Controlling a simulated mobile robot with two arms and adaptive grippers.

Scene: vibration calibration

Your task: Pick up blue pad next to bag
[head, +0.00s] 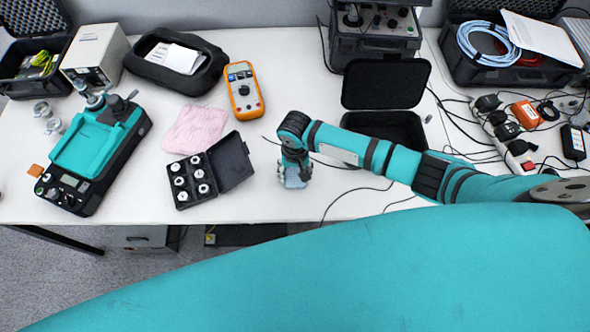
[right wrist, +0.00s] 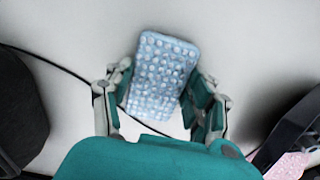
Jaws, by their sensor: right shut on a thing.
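A blue pad with rows of round bumps shows in the right wrist view (right wrist: 162,75) between the two fingers of my right gripper (right wrist: 160,105). The gripper is shut on the pad, with fingers along both of its sides. In the head view my right gripper (head: 294,170) points down over the white table, left of an open black case (head: 385,85). A small part of the pad (head: 294,181) shows below the fingers. I cannot tell if the pad touches the table. No thing is clearly a bag. My left gripper is not in view.
Left of my right gripper lie a black box of white pieces (head: 235,160), a pink cloth (head: 197,128) and an orange multimeter (head: 243,90). A teal-topped device (head: 75,190) stands far left. Cables and a power strip (head: 510,145) lie right. The table's front edge is clear.

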